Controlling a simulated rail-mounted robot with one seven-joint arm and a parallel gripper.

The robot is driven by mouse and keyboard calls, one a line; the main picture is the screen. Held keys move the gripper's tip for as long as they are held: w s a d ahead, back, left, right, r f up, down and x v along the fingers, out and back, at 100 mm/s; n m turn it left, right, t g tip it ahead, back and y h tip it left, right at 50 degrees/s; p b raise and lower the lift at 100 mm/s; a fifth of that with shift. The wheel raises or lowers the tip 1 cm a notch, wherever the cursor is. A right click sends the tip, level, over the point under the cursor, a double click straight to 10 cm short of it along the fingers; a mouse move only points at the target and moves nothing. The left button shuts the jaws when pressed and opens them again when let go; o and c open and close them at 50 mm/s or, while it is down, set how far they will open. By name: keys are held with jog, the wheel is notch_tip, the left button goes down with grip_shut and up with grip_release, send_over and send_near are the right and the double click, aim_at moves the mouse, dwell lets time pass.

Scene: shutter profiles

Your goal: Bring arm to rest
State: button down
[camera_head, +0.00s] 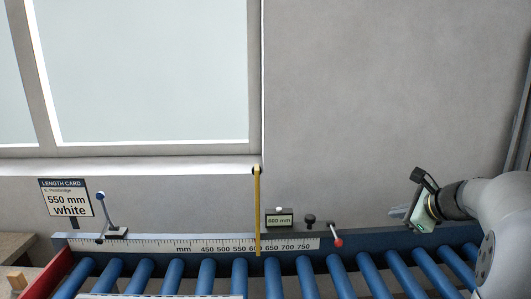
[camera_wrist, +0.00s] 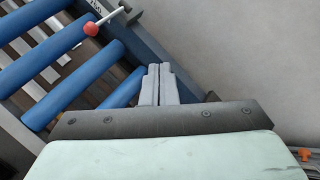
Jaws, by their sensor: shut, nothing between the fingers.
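My gripper (camera_head: 398,213) is at the right of the head view, at the end of my arm, above the far rail of the roller conveyor. In the wrist view its two grey fingers (camera_wrist: 160,85) are together with nothing between them. They point toward the rail beside the blue rollers (camera_wrist: 78,80). The gripper appears apart from the lever with the red knob (camera_head: 337,242), which stands to its left. The lever's red knob also shows in the wrist view (camera_wrist: 91,29).
A blue-knobbed lever (camera_head: 106,215) and a length card reading 550 mm white (camera_head: 66,198) are at left. A window (camera_head: 150,70) is behind.

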jog(key=s+a+f+n+g, duration=0.2)
jog(key=s+a+n, duration=0.15)
jog(key=a, duration=0.25)
jog(key=s+a+f+n+g, duration=0.1)
jog(key=s+a+f+n, duration=0.1)
jog(key=a+f+n, duration=0.3)
jog(key=s+a+f+n+g+h+b, duration=0.1)
jog(key=s+a+f+n+g, duration=0.1)
jog(key=s, duration=0.5)
jog(key=s+a+f+n+g+h+b, duration=0.1)
jog(key=s+a+f+n+g, duration=0.1)
jog(key=s+a+f+n, duration=0.2)
jog(key=s+a+f+n+g+h+b, duration=0.1)
jog(key=s+a+f+n, duration=0.3)
jog(key=s+n, duration=0.6)
jog(key=shift+s+a+n+g, duration=0.4)
jog(key=shift+s+a, duration=0.35)
jog(key=shift+a, duration=0.4)
